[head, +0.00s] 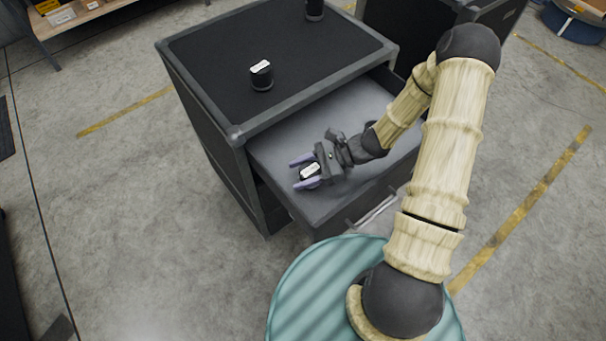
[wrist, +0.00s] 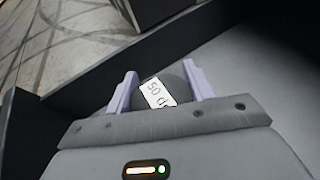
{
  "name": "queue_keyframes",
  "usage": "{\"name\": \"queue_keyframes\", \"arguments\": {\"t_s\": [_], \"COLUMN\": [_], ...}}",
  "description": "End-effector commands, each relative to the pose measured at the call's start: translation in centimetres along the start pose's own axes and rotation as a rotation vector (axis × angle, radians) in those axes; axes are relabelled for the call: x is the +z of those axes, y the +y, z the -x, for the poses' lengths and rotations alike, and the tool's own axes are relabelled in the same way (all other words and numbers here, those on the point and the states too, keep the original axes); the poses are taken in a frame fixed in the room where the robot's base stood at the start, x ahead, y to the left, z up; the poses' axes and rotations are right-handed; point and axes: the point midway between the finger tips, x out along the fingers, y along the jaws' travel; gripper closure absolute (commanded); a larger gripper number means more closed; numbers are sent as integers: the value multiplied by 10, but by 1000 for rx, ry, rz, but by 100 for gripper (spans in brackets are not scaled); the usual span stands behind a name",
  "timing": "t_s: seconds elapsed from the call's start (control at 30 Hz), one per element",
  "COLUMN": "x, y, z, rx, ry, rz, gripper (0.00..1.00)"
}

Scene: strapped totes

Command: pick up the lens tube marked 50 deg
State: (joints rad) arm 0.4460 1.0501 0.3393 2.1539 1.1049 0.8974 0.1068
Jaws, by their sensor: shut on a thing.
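The lens tube marked 50 deg (head: 311,172) is a short black cylinder with a white label, inside the open drawer (head: 275,150). In the wrist view the label on the tube (wrist: 158,93) reads "50 d", with the rest cut off or hidden. My gripper (head: 305,171) has its two lilac fingers on either side of the tube and is shut on it. The fingers also show in the wrist view (wrist: 160,88). I cannot tell whether the tube touches the drawer floor.
Another black tube with a white label (head: 262,76) stands on the dark cabinet top (head: 215,50). A second black cylinder (head: 314,10) stands at the far edge of the top. The drawer's front wall and handle (head: 372,212) face my base. Concrete floor lies clear at left.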

Motion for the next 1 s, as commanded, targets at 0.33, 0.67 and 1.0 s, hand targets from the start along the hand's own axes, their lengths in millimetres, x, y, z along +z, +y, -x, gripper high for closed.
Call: {"name": "queue_keyframes", "arguments": {"t_s": [0.33,0.67,1.0], "x": [56,78,78], "y": [0,0,0], "z": [24,32,32], "rx": [-2,1,0], "ry": [2,-1,-1], "rz": [5,1,1], "gripper": [78,78,78]}}
